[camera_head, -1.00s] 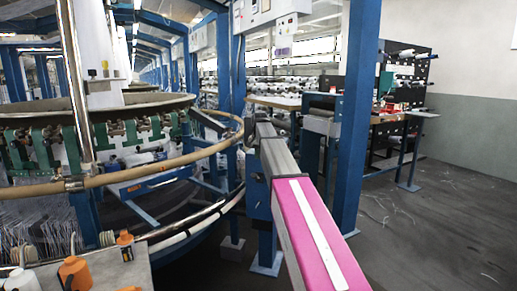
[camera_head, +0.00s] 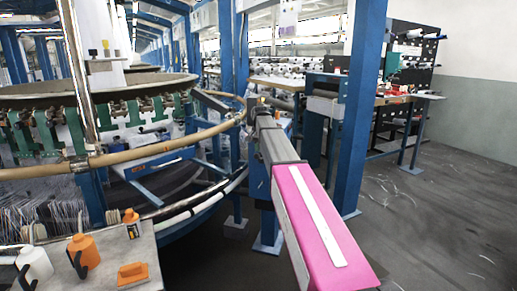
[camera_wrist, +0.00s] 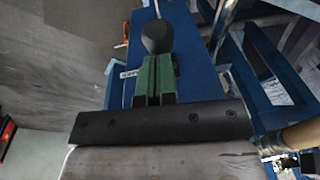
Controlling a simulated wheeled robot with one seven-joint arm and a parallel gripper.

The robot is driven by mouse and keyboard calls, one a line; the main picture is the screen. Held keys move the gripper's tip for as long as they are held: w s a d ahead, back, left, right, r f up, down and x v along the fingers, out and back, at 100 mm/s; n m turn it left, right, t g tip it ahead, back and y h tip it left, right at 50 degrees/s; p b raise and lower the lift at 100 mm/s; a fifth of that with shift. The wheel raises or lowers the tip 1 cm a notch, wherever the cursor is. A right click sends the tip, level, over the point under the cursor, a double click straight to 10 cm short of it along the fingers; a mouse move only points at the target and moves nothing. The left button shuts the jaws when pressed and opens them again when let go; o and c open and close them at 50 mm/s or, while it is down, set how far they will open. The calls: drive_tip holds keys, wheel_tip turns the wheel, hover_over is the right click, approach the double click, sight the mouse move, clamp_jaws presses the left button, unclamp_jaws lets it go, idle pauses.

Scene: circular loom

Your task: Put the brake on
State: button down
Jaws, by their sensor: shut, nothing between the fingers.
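In the wrist view, my gripper (camera_wrist: 155,62) has its two green fingers together, with nothing between them. A dark rounded knob (camera_wrist: 157,35) shows just beyond the fingertips, in front of a blue post or panel (camera_wrist: 185,30). It may be the handle of the brake; its stem is mostly hidden behind the fingers. I cannot tell whether the fingertips touch it. In the head view, my arm reaches away towards the loom's rim (camera_head: 150,152), and its far end is too small to show the fingers or the knob clearly.
A blue upright (camera_head: 362,110) stands close to the right of my arm. The small table (camera_head: 120,255) at lower left holds a white bottle (camera_head: 35,262) and an orange bottle (camera_head: 83,252). The floor (camera_head: 440,215) at right is clear.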

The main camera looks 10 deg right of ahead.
drive_tip(key=shift+s+a+f+t+h, duration=0.25)
drive_tip(key=shift+s+f+t, duration=0.2)
drive_tip(key=shift+s+t, duration=0.1)
drive_tip(key=shift+s+a+f+t+h, duration=0.2)
drive_tip(key=shift+s+f+t+h, duration=0.05)
drive_tip(key=shift+s+f+t, duration=0.25)
wheel_tip(320, 180, down, 10)
drive_tip(key=s+a+t+h, duration=0.1)
drive_tip(key=t+h, duration=0.2)
drive_tip(key=t, duration=0.3)
drive_tip(key=shift+s, duration=0.4)
drive_tip(key=shift+f, duration=0.1)
drive_tip(key=v, duration=1.3)
drive_tip(key=shift+s+f, duration=0.25)
drive_tip(key=shift+s, duration=0.35)
